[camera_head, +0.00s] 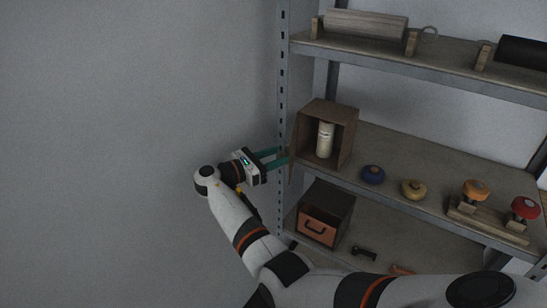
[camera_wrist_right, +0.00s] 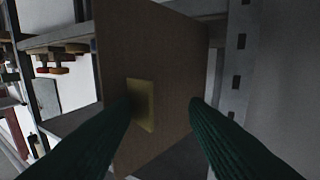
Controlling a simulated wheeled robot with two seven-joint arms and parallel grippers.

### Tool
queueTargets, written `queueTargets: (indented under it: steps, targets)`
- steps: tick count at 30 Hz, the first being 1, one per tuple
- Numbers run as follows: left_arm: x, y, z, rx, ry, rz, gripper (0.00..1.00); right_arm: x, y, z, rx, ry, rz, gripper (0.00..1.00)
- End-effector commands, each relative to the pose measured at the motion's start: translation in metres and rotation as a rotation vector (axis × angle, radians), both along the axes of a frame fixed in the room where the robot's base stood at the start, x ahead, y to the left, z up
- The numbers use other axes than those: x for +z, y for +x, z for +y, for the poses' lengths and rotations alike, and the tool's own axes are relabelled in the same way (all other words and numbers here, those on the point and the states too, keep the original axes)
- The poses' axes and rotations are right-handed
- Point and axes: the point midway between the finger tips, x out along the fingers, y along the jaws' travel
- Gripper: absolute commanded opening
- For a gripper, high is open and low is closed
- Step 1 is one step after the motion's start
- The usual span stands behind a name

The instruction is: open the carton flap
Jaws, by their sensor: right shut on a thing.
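The brown carton (camera_head: 341,122) stands on the middle shelf, its front open and a pale cylinder (camera_head: 325,140) upright inside. Its flap (camera_head: 291,168) stands swung out at the carton's left side, seen nearly edge-on. In the right wrist view the flap (camera_wrist_right: 170,60) is a broad brown panel with a yellow tab (camera_wrist_right: 144,104). My right gripper (camera_head: 286,156) reaches in from the left with its green fingers at the flap. It is shut on the flap; the exact contact is hard to see. My left gripper is not in view.
The shelf's metal upright (camera_head: 283,100) stands close behind my right gripper. Blue (camera_head: 372,174) and tan (camera_head: 413,189) knobs sit right of the carton. A box with an orange drawer (camera_head: 318,228) is below. The wall side at left is clear.

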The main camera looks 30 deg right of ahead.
Motion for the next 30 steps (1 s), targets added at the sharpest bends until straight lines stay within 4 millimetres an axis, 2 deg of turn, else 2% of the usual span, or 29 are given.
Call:
queueTargets:
  steps: [1, 10, 21, 25, 30]
  targets:
    - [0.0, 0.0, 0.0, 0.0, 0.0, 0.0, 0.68, 0.008, 0.004, -0.005, 0.01, -0.012, -0.01, 0.25]
    - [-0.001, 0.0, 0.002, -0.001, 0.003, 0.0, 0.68, 0.007, 0.004, 0.001, 0.011, -0.012, -0.01, 0.25]
    - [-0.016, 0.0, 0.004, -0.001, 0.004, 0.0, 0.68, 0.004, 0.001, 0.062, 0.006, -0.007, -0.007, 0.25]
    - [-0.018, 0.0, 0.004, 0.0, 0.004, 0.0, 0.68, 0.004, -0.001, 0.075, 0.003, -0.007, -0.005, 0.25]
    - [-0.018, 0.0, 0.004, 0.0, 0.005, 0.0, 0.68, 0.004, -0.001, 0.08, 0.001, -0.007, -0.004, 0.25]
